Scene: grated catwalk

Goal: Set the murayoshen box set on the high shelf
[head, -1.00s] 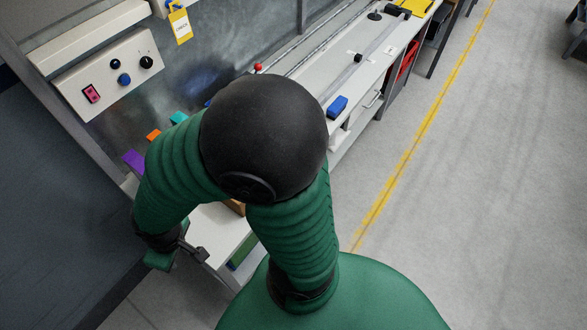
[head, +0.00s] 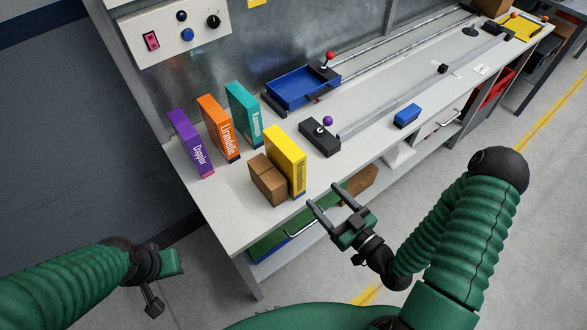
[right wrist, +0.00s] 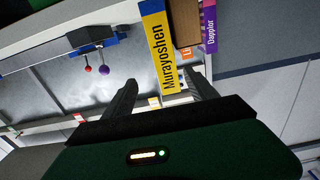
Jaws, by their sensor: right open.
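The yellow murayoshen box set (head: 287,160) stands upright near the front edge of the grey bench, touching or close beside a brown box. Its name is readable in the right wrist view (right wrist: 158,50). My right gripper (head: 326,195) is open and empty, just in front and to the right of the yellow box, apart from it. In the right wrist view the fingers (right wrist: 160,90) point toward the box, which shows between them. My left gripper (head: 158,285) is low at the left, away from the bench; its jaws are unclear. I cannot pick out the high shelf.
Purple (head: 190,143), orange (head: 217,128) and teal (head: 243,114) boxes stand behind the brown box (head: 268,179). A blue tray (head: 300,88), a joystick block (head: 320,138) and a blue block (head: 407,116) sit farther right. A lower shelf holds a green item (head: 275,238).

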